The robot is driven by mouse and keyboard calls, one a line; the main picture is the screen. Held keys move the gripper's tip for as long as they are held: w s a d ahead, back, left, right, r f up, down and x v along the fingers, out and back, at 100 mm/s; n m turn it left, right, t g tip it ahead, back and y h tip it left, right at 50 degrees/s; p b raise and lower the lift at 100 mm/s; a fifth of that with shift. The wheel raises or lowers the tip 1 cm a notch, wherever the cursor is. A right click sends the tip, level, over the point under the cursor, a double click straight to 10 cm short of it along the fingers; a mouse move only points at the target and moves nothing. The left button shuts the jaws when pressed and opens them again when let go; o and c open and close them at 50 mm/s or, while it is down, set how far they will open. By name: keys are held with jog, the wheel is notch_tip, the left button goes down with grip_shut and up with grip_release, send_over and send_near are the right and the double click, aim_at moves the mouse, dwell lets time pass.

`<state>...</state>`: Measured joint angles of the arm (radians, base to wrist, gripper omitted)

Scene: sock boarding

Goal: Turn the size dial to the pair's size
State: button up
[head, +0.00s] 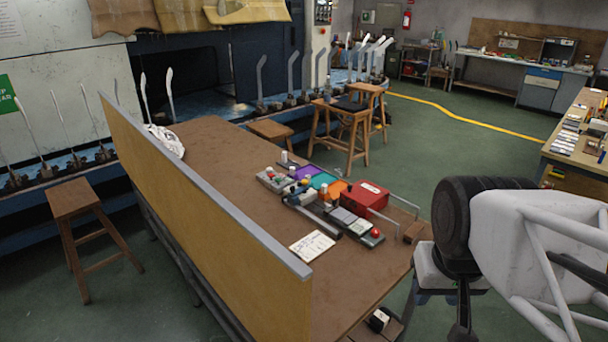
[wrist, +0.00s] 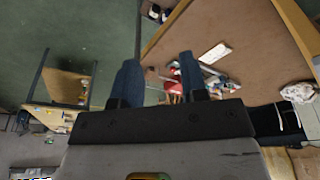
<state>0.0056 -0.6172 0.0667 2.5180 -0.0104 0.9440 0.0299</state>
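I cannot make out the size dial for certain. On the brown table (head: 215,140), a grey box with small knobs (head: 272,180) and a grey panel with a red button (head: 375,236) stand in the cluster of equipment. A white card with writing (head: 312,245) lies in front of them and also shows in the wrist view (wrist: 215,53). My gripper (wrist: 160,75) shows two blue fingers spread apart with nothing between them. Its fingers point toward the table from some distance. In the head view my arm is at the right, away from the equipment.
A red box (head: 370,195) stands beside purple, teal and orange mats (head: 322,181). A tall board (head: 200,220) edges the table's left side. A white cloth (head: 165,140) lies at the far end. Wooden stools (head: 345,125) stand behind.

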jog(key=w+a+r+m, duration=0.1)
jog(key=w+r, duration=0.3)
jog(key=w, duration=0.7)
jog(key=m+g, duration=0.3)
jog(key=m, duration=0.6)
send_over(300, 183)
jog(key=w, duration=0.1)
jog(key=f, duration=2.3)
jog(key=shift+d+f, duration=0.1)
jog(key=shift+d, duration=0.2)
jog(key=shift+w+a+f, duration=0.2)
jog(key=shift+w+f, duration=0.05)
jog(key=shift+f, duration=0.1)
jog(key=shift+f, duration=3.85)
